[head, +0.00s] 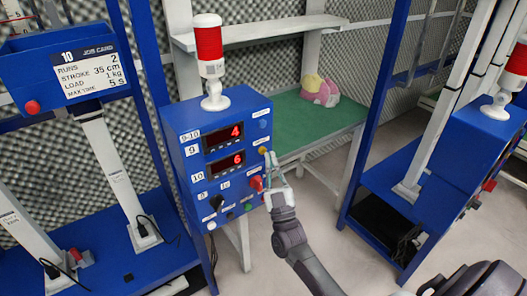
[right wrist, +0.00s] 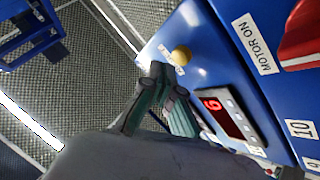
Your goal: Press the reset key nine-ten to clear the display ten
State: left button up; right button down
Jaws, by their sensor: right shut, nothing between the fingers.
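The blue control box (head: 190,170) has an upper red display (head: 222,136) reading 4, labelled 9. A lower red display (head: 225,164) reads 6, labelled 10; it also shows in the right wrist view (right wrist: 228,113). A yellow button (head: 263,150) is on the box's right side, also in the right wrist view (right wrist: 181,55), its label too small to read. A blue button (head: 263,124) is above it. My right gripper (head: 269,160) is shut and empty, its tips close beside the yellow button; I cannot tell whether they touch. My left gripper is not in view.
A red rotary switch (head: 256,184) labelled MOTOR ON, a black knob (head: 216,202) and a green button (head: 249,208) are lower on the box. A red beacon (head: 209,45) stands on top. A green bench (head: 315,122) is behind; blue frames stand left and right.

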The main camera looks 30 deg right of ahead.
jog(key=shift+w, duration=0.15)
jog(key=shift+w, duration=0.3)
jog(key=shift+w+a+b, duration=0.1)
jog(key=shift+w+b, duration=0.3)
jog(key=shift+b, duration=0.05)
dwell(0.9)
jog(key=shift+s, duration=0.1)
dwell(0.4)
jog(key=shift+s+p, duration=0.5)
jog(key=shift+s, duration=0.25)
jog(key=s, duration=0.1)
jog(key=s+p, duration=0.1)
jog(key=s, duration=0.1)
jog(key=s+p, duration=0.1)
jog(key=s, duration=0.1)
jog(key=shift+d, duration=0.3)
